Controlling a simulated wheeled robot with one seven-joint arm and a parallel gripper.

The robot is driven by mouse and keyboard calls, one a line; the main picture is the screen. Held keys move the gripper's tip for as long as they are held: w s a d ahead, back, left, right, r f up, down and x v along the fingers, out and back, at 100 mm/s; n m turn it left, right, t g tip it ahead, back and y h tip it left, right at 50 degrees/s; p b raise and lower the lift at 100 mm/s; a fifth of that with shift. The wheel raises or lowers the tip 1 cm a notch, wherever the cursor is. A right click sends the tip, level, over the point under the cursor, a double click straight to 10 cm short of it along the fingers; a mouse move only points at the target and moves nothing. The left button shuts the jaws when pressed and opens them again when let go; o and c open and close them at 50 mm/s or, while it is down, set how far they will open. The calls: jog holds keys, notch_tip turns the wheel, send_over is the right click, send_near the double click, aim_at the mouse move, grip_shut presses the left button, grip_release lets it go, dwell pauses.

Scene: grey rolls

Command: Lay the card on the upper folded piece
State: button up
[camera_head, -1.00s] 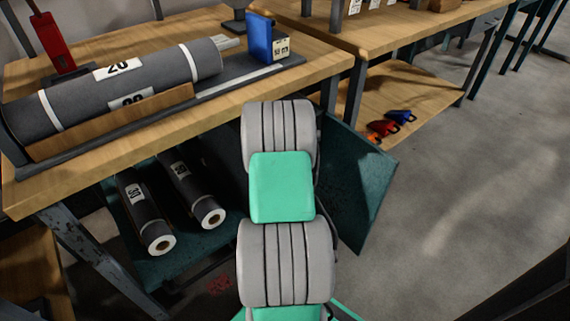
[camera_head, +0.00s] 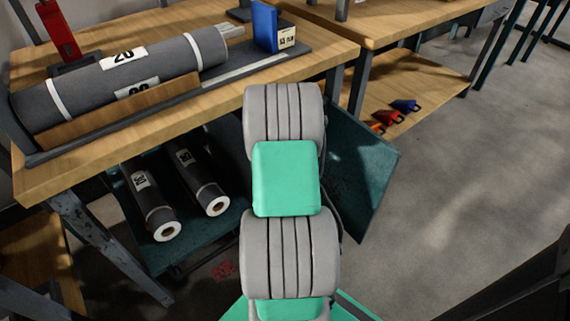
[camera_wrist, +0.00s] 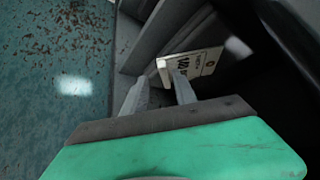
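A white card (camera_wrist: 194,64) with black print shows in the wrist view, tilted, against dark grey layered edges (camera_wrist: 190,30). My gripper (camera_wrist: 160,92) has its two fingers apart. The right finger overlaps the card's lower edge in the picture; I cannot tell whether it touches. The card does not appear clamped between the fingers. The dark layers may be folded material, but I cannot tell which is the upper folded piece. In the head view my arm hides my gripper and the card.
A grey roll (camera_head: 120,90) lies in a cradle on the wooden table (camera_head: 235,105), with a blue block (camera_head: 264,27) beside it. Two smaller rolls (camera_head: 150,203) (camera_head: 196,180) lie on the teal lower shelf (camera_head: 215,240). A teal panel (camera_head: 365,180) stands right of my arm. Floor at right is clear.

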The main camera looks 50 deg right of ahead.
jog(key=s+a+r+p, duration=0.25)
jog(key=s+a, duration=0.45)
jog(key=a, duration=0.4)
jog(key=w+a+r+n+y, duration=0.25)
jog(key=a+r, duration=0.25)
jog(key=a, duration=0.5)
jog(key=w+a+r+n+y, duration=0.2)
jog(key=w+a+r+n, duration=0.15)
jog(key=a, duration=0.65)
jog(key=s+a+r+n+g+y, duration=0.1)
jog(key=s+a+r+n, duration=0.1)
jog(key=a, duration=0.5)
jog(key=s+a+r+n+g, duration=0.1)
jog(key=s+a+r+n, duration=0.2)
jog(key=s+a, duration=0.3)
jog(key=shift+a+r+y+p, duration=0.35)
jog(key=shift+a+r, duration=0.05)
jog(key=shift+r, duration=0.5)
jog(key=shift+w, duration=0.1)
